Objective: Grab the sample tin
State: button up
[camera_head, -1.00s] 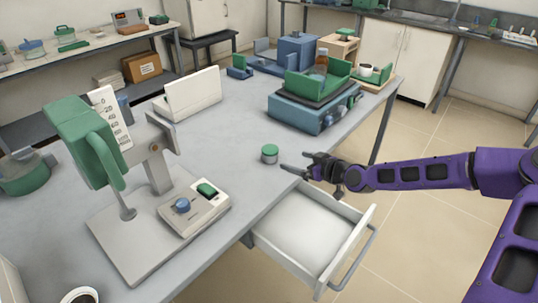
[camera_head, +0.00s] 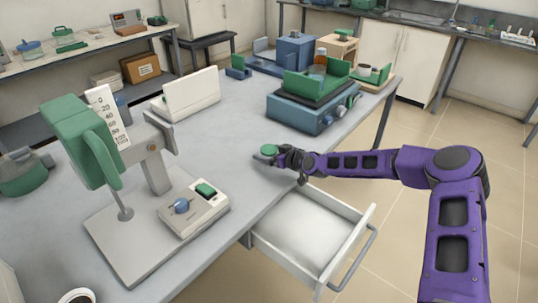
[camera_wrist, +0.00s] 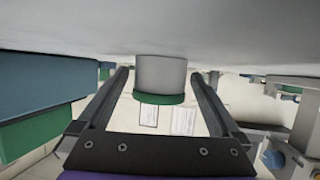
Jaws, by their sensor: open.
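The sample tin (camera_head: 269,150) is a small grey cylinder with a green lid, standing on the grey bench near its front edge. In the head view my gripper (camera_head: 266,156) is at the tin, and its fingers hide most of the tin's body. The wrist view appears upside down, with the bench surface at the top. There the tin (camera_wrist: 160,76) sits between the two dark fingers of my gripper (camera_wrist: 161,82). The fingers are spread, with a visible gap on each side of the tin.
An open, empty drawer (camera_head: 304,232) juts out below the bench edge (camera_head: 262,217), under my arm. A stand with a green head (camera_head: 90,138) and a control box (camera_head: 194,208) are at left. A blue device (camera_head: 300,118) stands behind the tin. Bench left of the tin is clear.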

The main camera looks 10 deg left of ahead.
jog(key=shift+w+a, duration=0.15)
jog(key=c, duration=1.4)
jog(key=shift+r, duration=0.1)
